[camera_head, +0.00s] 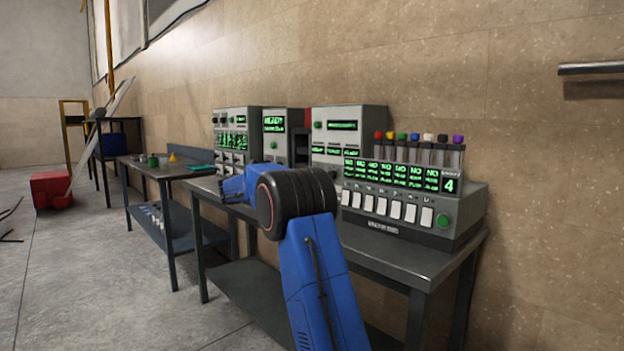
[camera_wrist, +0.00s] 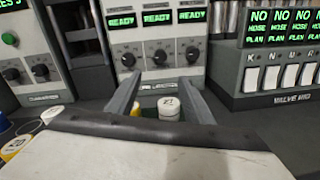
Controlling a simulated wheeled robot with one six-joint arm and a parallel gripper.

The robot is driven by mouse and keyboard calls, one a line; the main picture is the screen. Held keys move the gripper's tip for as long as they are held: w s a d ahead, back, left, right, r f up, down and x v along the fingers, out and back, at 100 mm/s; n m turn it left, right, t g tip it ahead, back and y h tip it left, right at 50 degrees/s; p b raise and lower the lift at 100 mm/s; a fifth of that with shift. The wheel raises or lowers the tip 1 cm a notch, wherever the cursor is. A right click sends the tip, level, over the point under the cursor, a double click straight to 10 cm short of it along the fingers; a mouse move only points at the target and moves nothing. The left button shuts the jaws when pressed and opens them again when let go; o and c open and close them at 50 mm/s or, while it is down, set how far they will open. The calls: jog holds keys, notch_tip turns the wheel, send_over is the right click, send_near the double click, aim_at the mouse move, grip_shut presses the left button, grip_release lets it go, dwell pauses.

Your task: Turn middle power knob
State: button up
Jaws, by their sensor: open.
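In the wrist view, a grey panel (camera_wrist: 150,32) carries a row of three dark round knobs, each under a green READY display. The middle knob (camera_wrist: 160,57) is near the picture's centre, with a white pointer mark; its exact angle is too small to tell. My gripper (camera_wrist: 162,79) is open, its two grey fingers pointing at the panel below the knob row. The middle knob lies above and between the fingertips, apparently untouched.
A white-capped container (camera_wrist: 168,107) and a yellow one (camera_wrist: 135,111) stand between the fingers, low near the panel. More capped containers are at lower left. The valve box (camera_head: 445,222) with white switches stands close on the right. Other control boxes (camera_head: 240,118) stand left on the table.

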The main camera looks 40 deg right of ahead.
jog(key=d, duration=1.7)
jog(key=shift+w+d+n, duration=0.15)
jog(key=shift+n, duration=0.15)
jog(key=shift+c, duration=0.2)
jog(key=c, duration=1)
